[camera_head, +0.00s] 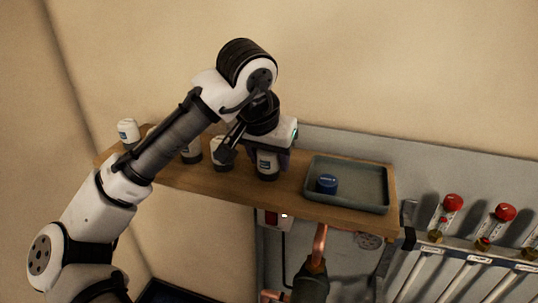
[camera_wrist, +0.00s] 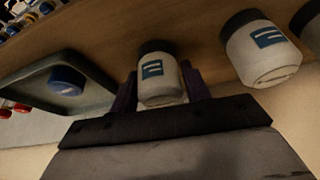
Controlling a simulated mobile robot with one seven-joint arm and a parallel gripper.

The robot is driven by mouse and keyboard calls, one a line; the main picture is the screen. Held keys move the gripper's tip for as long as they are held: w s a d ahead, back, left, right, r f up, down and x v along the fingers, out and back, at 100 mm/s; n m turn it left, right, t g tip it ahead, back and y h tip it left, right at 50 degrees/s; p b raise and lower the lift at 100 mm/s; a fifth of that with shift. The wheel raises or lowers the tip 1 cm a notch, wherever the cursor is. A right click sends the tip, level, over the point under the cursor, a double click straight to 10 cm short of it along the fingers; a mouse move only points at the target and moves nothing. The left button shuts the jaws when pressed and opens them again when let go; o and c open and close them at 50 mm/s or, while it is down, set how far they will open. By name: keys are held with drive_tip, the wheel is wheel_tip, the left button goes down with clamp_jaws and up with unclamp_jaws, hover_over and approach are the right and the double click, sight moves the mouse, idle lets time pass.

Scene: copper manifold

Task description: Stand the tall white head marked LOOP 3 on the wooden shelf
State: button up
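My gripper (camera_head: 268,152) reaches down over the wooden shelf (camera_head: 225,184). Its dark purple fingers lie close against both sides of a white head with a blue label and dark foot (camera_head: 267,164). This head also shows between the fingers in the wrist view (camera_wrist: 162,82). It is upright at the shelf, its dark foot at the wood; I cannot tell whether it bears on it. Other white heads with blue labels stand to the left, one at the far left end (camera_head: 128,131) and one beside the gripper (camera_head: 221,152). Label text is too small to read.
A grey tray (camera_head: 345,204) holding a blue cap (camera_head: 327,184) takes up the shelf's right end. My arm hides part of the shelf's left half. Red-capped valves (camera_head: 452,202) stand to the right, and a copper pipe (camera_head: 320,245) is below the shelf.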

drive_tip(key=shift+o, duration=1.4)
drive_tip(key=shift+r, duration=0.15)
drive_tip(key=v, duration=1.2)
